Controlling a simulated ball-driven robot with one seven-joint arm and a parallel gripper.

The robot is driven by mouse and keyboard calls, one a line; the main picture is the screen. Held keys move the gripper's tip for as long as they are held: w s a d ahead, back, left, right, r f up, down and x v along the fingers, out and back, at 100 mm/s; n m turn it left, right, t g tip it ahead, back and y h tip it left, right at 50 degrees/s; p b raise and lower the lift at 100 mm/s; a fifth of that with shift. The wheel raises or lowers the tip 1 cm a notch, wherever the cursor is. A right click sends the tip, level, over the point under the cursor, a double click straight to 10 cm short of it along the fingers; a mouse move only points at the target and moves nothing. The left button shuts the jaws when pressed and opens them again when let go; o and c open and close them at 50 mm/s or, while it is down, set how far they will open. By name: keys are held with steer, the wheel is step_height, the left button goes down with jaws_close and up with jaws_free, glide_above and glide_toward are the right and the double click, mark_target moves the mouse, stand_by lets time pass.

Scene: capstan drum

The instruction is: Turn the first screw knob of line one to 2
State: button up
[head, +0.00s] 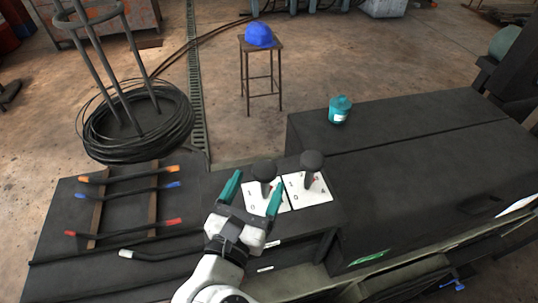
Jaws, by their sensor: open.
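Two black screw knobs with round heads stand on white dial plates on the dark bench. The left knob (264,170) rises from the left plate (255,203), where a 1 and a 0 can be read. The right knob (311,161) rises from the right plate (322,196), with a 1, a 0 and a red mark. I cannot tell where either knob points, nor which is the first. My gripper (260,178) is open, its teal fingers to either side of the left knob in the picture. Contact cannot be told; the gripper partly covers the left plate.
A rack of bars with orange, blue and red ends (130,205) lies left on the bench. Behind it is a black cable coil (137,125). A teal canister (339,110) stands on the black cabinet (420,150) at right. A blue helmet (259,35) sits on a stool.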

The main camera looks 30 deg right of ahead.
mark_target(268, 161)
steer(key=p+x, duration=0.1)
steer(key=x, duration=0.6)
steer(key=shift+c, duration=0.2)
steer(key=c, duration=0.9)
